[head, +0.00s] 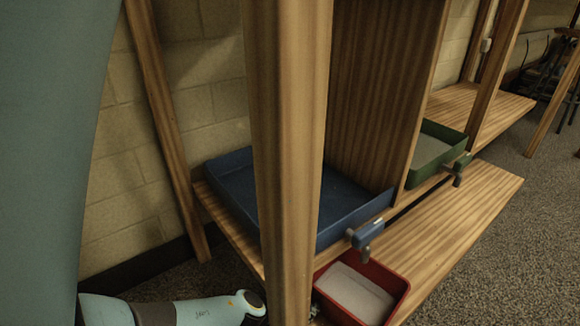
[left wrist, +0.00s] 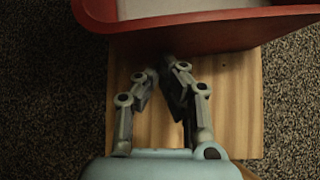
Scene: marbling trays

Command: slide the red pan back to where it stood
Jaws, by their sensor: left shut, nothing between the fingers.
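The red pan (head: 385,274), a shallow open box with a pale grey fill, sits on the lower wooden shelf at the bottom of the head view. Its outer red wall (left wrist: 205,36) spans the top of the left wrist view. My left gripper (left wrist: 160,70) is shut and empty, with its fingertips close to the bottom edge of that wall. I cannot tell whether they touch it. In the head view the left gripper is mostly hidden behind the wooden post. My right gripper is not in view.
A thick wooden post (head: 287,150) stands before the shelf. A blue tray (head: 352,217) with a front handle sits on the upper board. A green tray (head: 449,133) with pale fill stands further right. The lower shelf (head: 460,220) is bare right of the red pan.

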